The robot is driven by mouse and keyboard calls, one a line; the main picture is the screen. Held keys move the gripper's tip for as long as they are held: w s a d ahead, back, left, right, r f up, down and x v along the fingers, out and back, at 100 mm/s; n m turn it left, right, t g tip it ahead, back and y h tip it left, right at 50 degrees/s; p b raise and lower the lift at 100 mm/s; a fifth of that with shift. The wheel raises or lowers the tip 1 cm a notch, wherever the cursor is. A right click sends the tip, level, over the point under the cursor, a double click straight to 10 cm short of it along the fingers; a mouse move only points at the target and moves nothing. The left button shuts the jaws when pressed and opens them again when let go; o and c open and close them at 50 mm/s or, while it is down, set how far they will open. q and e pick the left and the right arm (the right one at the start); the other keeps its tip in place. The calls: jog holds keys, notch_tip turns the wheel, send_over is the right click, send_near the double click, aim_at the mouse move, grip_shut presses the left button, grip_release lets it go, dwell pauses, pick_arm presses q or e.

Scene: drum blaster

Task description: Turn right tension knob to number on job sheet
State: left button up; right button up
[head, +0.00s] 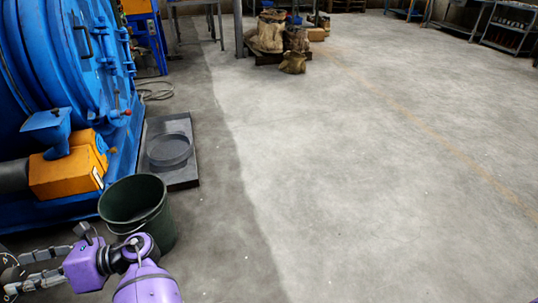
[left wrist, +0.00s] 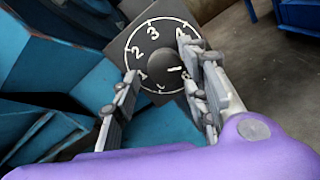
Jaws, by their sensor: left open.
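The tension knob (left wrist: 162,70) is a dark round knob on a dial plate (left wrist: 112,40) in the left wrist view. Light numerals 1 to 4 read clearly around its upper side; those at lower right are partly covered by a finger. A short white pointer mark on the knob points right. My left gripper (left wrist: 158,62) is open, with one finger on each side of the knob; I cannot tell whether they touch it. In the head view my left gripper (head: 22,270) is at the lower left edge. No job sheet is recognizable, and my right gripper is not in view.
A blue drum machine (head: 60,60) with an orange motor (head: 68,178) stands at left. A dark green bucket (head: 160,232) is beside my left arm. A grey tray (head: 182,182) lies on the floor beyond it. Sacks (head: 268,38) stand farther back. The floor at right is clear.

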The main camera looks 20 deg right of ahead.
pick_arm(q)
jog(key=s+d, duration=0.1)
jog(key=d, duration=0.9)
jog(key=shift+d, duration=0.15)
